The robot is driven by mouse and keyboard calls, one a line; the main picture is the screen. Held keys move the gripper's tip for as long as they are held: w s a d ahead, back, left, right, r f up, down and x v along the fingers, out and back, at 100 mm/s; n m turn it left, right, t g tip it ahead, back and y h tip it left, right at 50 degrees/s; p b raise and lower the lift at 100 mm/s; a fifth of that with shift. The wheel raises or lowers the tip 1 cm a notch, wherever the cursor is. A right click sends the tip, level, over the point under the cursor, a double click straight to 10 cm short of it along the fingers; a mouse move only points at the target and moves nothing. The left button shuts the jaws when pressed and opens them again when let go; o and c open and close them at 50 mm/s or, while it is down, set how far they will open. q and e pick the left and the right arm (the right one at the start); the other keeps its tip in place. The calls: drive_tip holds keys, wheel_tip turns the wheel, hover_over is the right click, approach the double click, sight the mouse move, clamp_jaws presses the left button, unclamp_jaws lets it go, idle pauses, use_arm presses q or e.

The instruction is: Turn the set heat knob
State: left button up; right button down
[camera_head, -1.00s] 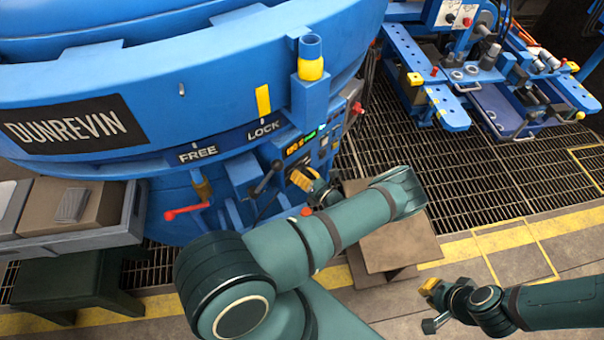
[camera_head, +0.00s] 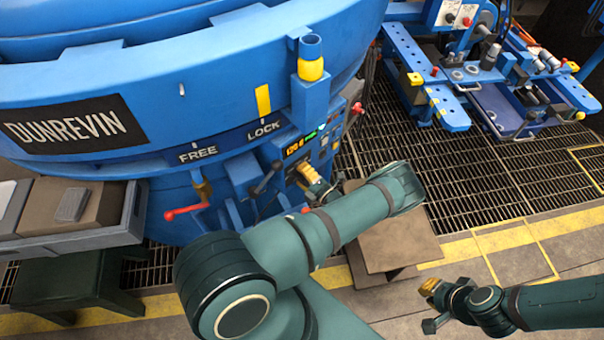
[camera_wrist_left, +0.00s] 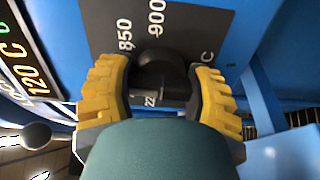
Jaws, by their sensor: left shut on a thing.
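The set heat knob (camera_wrist_left: 160,68) is a dark round knob on a dark dial plate with white numbers such as 850 and 900, in the left wrist view. My left gripper (camera_head: 308,173) is at the furnace's control panel. Its two yellow finger pads are on either side of the knob in the left wrist view, shut on it, and the wrist covers the lower part of the dial. An orange display (camera_wrist_left: 24,72) beside the dial reads 120 C. My right gripper (camera_head: 430,288) hangs at lower right, away from the furnace; its finger gap is unclear.
The blue furnace (camera_head: 200,85) carries FREE and LOCK labels. A red-handled lever (camera_head: 185,211) and a dark-knobbed lever (camera_head: 265,178) stick out left of the panel. A grey tray (camera_head: 75,240) stands at left. Blue machinery (camera_head: 440,100) stands on grating at upper right.

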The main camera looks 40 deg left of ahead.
use_arm(q)
drive_tip(key=m, duration=0.7)
drive_tip(key=shift+d, duration=0.1)
idle(0.5)
drive_tip(key=o, duration=1.2)
drive_tip(key=d, duration=0.8)
drive_tip(key=s+d, duration=0.1)
drive_tip(key=d, duration=0.3)
drive_tip(key=shift+s, duration=0.1)
